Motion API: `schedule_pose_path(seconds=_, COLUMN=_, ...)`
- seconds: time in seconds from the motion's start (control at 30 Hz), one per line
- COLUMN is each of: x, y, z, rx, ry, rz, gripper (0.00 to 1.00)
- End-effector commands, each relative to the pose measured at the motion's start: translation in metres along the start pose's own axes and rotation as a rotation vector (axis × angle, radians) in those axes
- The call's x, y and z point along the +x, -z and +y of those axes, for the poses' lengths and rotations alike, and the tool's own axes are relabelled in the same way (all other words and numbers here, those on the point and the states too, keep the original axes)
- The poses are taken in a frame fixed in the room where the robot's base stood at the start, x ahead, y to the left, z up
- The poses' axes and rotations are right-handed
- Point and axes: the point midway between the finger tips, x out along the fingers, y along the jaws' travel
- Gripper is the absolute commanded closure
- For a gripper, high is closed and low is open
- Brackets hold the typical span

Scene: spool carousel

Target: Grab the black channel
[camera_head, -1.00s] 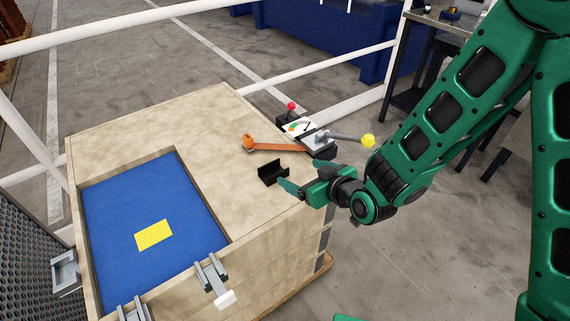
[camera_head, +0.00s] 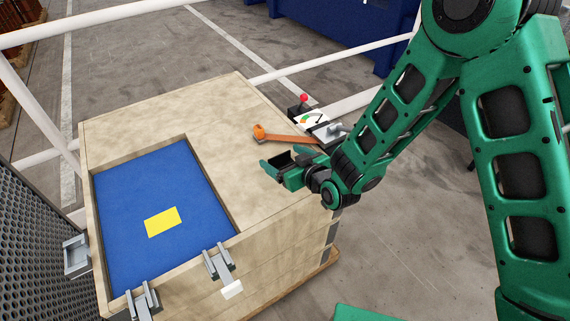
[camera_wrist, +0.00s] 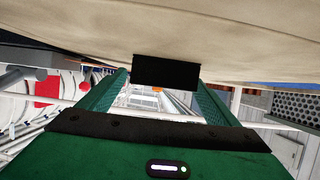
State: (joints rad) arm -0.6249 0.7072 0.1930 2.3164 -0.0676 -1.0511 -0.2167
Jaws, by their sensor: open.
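The black channel (camera_head: 281,159) sits on the light wooden top (camera_head: 215,110) near its right edge. In the wrist view it is a dark block (camera_wrist: 166,72) between my two green fingers, with a finger on either side. My gripper (camera_head: 284,166) is open and low at the box top, its fingers reaching around the channel. In the head view the gripper hides part of the channel. I cannot tell whether either finger touches it.
An orange lever (camera_head: 285,136) lies just behind the gripper, next to a dial gauge (camera_head: 311,119) and a red knob (camera_head: 303,97). A recessed blue panel (camera_head: 150,195) with a yellow patch (camera_head: 163,222) is at the left. Grey latches (camera_head: 219,265) sit on the front edge.

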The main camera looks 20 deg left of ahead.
Motion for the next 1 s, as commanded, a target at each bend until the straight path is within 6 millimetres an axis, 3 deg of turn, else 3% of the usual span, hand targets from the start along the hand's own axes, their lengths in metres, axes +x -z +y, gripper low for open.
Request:
schedule_pose_path(seconds=0.2, x=0.021, y=0.000, z=-0.001, rx=-0.001, ry=0.000, rz=0.000, gripper=0.16)
schedule_pose_path(seconds=0.43, x=0.023, y=0.000, z=-0.001, rx=-0.001, ry=0.000, rz=0.000, gripper=0.16)
schedule_pose_path(seconds=0.47, x=0.023, y=0.000, z=-0.001, rx=-0.001, ry=0.000, rz=0.000, gripper=0.18)
schedule_pose_path(seconds=0.63, x=0.022, y=0.000, z=-0.001, rx=-0.001, ry=0.000, rz=0.000, gripper=0.59)
schedule_pose_path(seconds=1.0, x=0.022, y=0.002, z=-0.001, rx=-0.001, ry=0.000, rz=0.001, gripper=0.60)
